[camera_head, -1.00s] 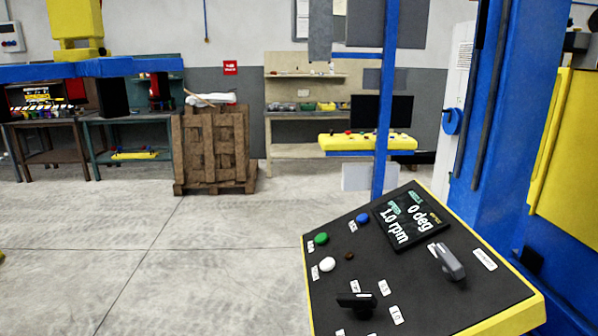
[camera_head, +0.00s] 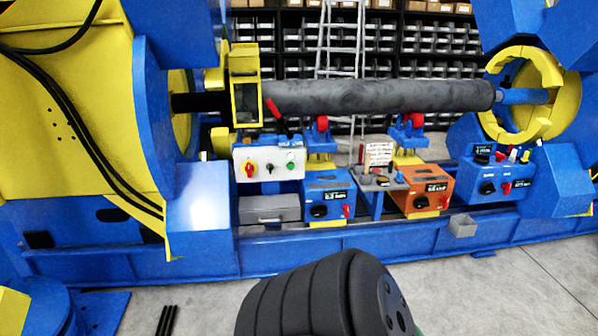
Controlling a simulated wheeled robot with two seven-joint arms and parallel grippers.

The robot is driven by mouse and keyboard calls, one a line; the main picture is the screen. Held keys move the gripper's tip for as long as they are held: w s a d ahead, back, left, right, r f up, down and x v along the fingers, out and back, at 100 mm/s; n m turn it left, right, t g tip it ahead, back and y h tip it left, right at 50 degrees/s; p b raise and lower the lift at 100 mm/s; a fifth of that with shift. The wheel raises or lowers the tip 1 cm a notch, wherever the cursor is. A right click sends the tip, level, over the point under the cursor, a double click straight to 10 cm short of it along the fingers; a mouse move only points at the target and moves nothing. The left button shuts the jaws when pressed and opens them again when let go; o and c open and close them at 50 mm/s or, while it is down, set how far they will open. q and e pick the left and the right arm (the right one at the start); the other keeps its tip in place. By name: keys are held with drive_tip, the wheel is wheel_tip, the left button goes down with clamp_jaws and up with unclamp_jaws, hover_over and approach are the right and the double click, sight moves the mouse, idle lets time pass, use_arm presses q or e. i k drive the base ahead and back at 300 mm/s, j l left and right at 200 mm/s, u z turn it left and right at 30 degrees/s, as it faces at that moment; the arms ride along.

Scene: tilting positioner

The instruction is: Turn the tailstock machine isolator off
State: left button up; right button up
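The blue control box (camera_head: 512,181) at the right sits below the yellow ring (camera_head: 550,90) end of the machine. It has a black knob (camera_head: 488,188), a small display and a red handle (camera_head: 506,188). A white panel (camera_head: 268,163) at the left has a red switch (camera_head: 249,170) on yellow, a black knob and a green button. Labels are too small to read, so I cannot tell which switch is the tailstock isolator. Neither gripper is in view. A black ribbed part at the bottom middle, probably of my arm, stands in front of the machine base.
A long dark roller (camera_head: 375,96) spans the machine. A blue box (camera_head: 328,196), a small panel (camera_head: 380,180) and an orange box (camera_head: 424,188) stand between the white panel and the right box. A blue base rail (camera_head: 400,241) runs along the front. Floor (camera_head: 500,290) is clear at right.

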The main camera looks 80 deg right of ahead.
sight(249, 168)
drive_tip(key=z, duration=2)
